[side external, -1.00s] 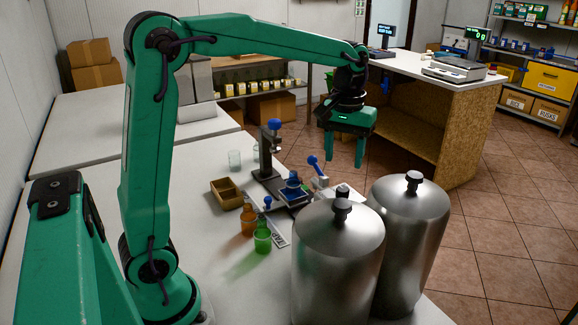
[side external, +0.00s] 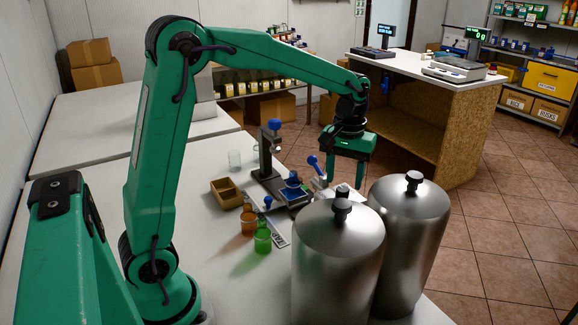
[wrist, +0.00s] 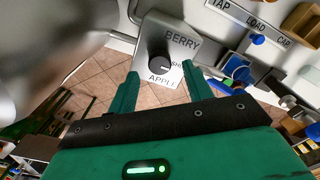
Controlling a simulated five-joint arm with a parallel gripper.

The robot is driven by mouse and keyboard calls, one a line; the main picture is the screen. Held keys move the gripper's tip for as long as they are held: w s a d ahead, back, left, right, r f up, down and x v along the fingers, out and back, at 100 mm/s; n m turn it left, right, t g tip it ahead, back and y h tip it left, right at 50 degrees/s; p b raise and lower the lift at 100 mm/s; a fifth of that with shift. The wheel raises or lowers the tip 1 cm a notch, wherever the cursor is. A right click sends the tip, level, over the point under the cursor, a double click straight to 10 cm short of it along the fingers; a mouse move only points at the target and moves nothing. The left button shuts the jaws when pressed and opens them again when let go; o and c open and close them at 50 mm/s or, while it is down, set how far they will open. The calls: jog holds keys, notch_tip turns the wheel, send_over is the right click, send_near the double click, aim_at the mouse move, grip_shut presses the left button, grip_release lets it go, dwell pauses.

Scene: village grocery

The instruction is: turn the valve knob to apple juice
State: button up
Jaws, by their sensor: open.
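The black valve knob (wrist: 159,64) sits on a pale grey plate (wrist: 150,40) in the wrist view. The plate reads BERRY above the knob and APPLE below it; a third label at right is partly hidden. I cannot tell clearly which label the knob points to. My gripper (wrist: 160,73) is open, with one green finger on each side of the knob's lower part in the picture. I cannot tell whether they touch it. In the side view my gripper (side external: 346,176) points down behind the steel canisters; the knob does not show clearly there.
Two steel canisters (side external: 338,245) (side external: 410,235) stand close in front of my gripper. A blue-handled press (side external: 268,160), a wooden tray (side external: 227,193), an orange bottle (side external: 248,222) and a green cup (side external: 262,240) stand to the left.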

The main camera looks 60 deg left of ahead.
jog(key=shift+f, duration=1.2)
jog(key=c, duration=1)
jog(key=shift+o, duration=0.2)
jog(key=shift+m, duration=0.5)
jog(key=m, duration=0.4)
jog(key=shift+m, duration=0.3)
jog(key=m, duration=0.6)
jog(key=shift+d, duration=0.1)
